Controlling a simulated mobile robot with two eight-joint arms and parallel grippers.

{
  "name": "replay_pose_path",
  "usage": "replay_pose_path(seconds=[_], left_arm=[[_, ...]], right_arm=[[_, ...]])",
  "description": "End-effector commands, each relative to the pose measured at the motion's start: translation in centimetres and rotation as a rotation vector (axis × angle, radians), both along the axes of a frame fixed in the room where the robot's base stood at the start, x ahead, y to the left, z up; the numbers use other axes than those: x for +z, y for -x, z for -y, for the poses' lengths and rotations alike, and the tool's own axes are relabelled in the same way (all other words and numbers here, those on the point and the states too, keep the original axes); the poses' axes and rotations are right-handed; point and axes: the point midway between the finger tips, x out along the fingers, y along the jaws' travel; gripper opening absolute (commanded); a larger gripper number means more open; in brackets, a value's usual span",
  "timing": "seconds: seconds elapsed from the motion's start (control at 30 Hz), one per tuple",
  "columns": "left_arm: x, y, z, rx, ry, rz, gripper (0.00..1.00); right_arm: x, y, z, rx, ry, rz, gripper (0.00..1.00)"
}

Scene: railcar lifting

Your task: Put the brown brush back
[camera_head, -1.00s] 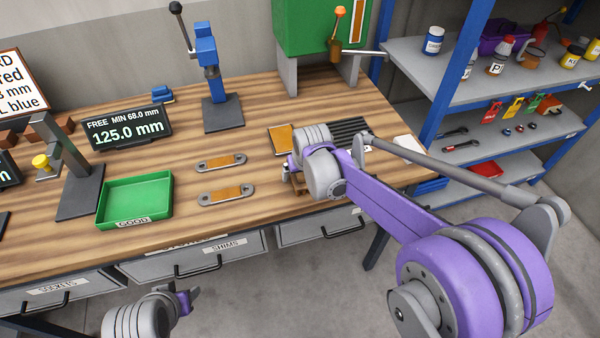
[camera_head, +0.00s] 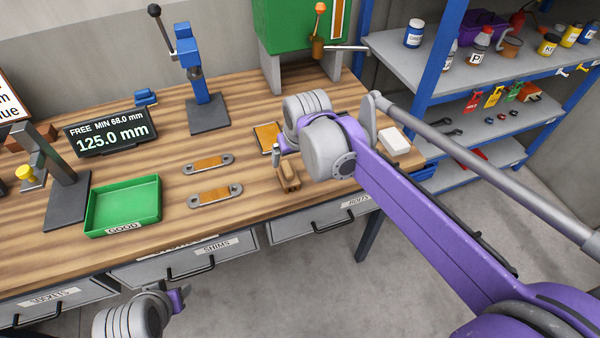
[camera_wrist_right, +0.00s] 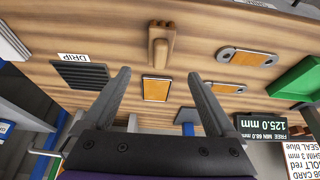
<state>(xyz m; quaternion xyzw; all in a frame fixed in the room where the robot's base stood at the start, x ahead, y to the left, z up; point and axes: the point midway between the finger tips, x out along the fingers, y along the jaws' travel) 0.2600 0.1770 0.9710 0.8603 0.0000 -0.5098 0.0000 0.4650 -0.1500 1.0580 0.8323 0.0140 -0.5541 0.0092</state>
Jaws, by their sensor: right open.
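The brown brush (camera_head: 288,178) lies on the bench near its front edge, just in front of my right gripper. It also shows in the right wrist view (camera_wrist_right: 160,45), at the top centre, beyond the fingertips. My right gripper (camera_wrist_right: 158,76) is open and empty, with both fingers apart above the bench. In the head view its fingers (camera_head: 279,148) are partly hidden by my own wrist. My left gripper (camera_head: 180,298) hangs low in front of the drawers, and its jaws are too small to judge.
An orange pad (camera_wrist_right: 156,88) lies between my right fingers' lines of sight. A dark ribbed tray (camera_wrist_right: 82,72) sits beside a DRIP label. Two orange-centred shims (camera_head: 208,163) and a green GOOD tray (camera_head: 152,204) lie to the left. A green machine (camera_head: 292,30) stands behind.

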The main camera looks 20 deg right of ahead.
Motion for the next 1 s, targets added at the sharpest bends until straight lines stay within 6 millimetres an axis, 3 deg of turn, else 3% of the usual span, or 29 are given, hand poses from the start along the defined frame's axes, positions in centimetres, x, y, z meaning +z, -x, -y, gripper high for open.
replay_pose_path(seconds=[0.17, 0.3, 0.5, 0.7, 1.0], left_arm=[[0.0, 0.0, 0.0, 0.0, 0.0, 0.0, 0.5], [0.0, 0.0, 0.0, 0.0, 0.0, 0.0, 0.5], [0.0, 0.0, 0.0, 0.0, 0.0, 0.0, 0.5], [0.0, 0.0, 0.0, 0.0, 0.0, 0.0, 0.5], [0.0, 0.0, 0.0, 0.0, 0.0, 0.0, 0.5]], right_arm=[[-0.8, 5.3, 0.9, -0.008, -0.001, 0.023, 0.92], [-3.0, 11.5, 1.8, -0.018, -0.002, 0.054, 0.92], [-6.9, 18.2, 2.5, -0.03, -0.001, 0.09, 0.92], [-8.7, 20.5, 2.7, -0.033, -0.001, 0.104, 0.92], [-8.7, 20.5, 2.7, -0.033, -0.001, 0.105, 0.92]])
